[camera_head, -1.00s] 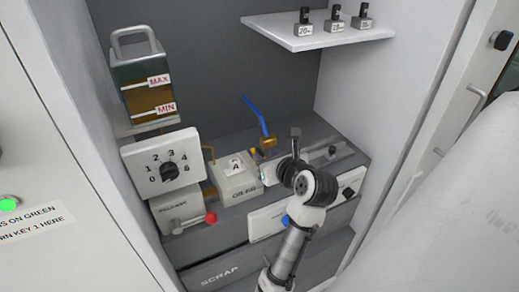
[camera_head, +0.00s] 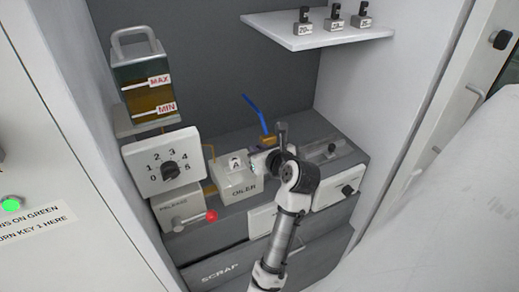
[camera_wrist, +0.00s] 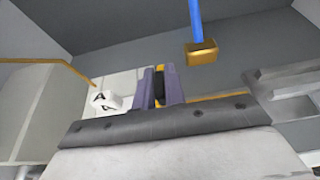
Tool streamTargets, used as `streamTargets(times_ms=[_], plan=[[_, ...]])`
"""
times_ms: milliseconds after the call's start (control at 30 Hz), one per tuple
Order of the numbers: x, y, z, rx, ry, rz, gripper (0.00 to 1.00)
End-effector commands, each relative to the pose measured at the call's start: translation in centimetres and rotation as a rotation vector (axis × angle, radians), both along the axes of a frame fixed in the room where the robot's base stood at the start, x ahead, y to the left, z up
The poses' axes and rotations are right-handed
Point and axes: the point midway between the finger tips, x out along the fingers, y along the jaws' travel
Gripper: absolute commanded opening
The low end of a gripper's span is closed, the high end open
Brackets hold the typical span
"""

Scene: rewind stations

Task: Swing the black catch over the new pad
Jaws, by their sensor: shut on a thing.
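My gripper (camera_wrist: 160,88) is at the oiler (camera_head: 238,182), a pale block with a white piece marked A (camera_head: 236,162) on top. In the wrist view its two purple fingers are shut on a narrow black thing, the black catch (camera_wrist: 159,86). The white A piece (camera_wrist: 106,100) lies just left of the fingers in that view. In the head view my wrist hides the fingers and the catch. I cannot make out the new pad itself or whether the catch lies over it.
A blue lever (camera_head: 257,115) on a brass valve stands close behind my gripper. The dial box (camera_head: 163,161) and red-knobbed release lever (camera_head: 211,216) are to the left. A grey fixture (camera_head: 325,151) is to the right. A shelf (camera_head: 320,33) with weights hangs above.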

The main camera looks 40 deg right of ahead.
Motion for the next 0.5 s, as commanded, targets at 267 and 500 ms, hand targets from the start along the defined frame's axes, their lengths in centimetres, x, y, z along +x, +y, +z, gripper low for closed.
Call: streamTargets(times_ms=[267,500], plan=[[-0.03,-0.02,0.14,0.001,0.002,0.018,0.00],[-0.02,-0.05,0.44,0.003,0.002,0.127,0.00]])
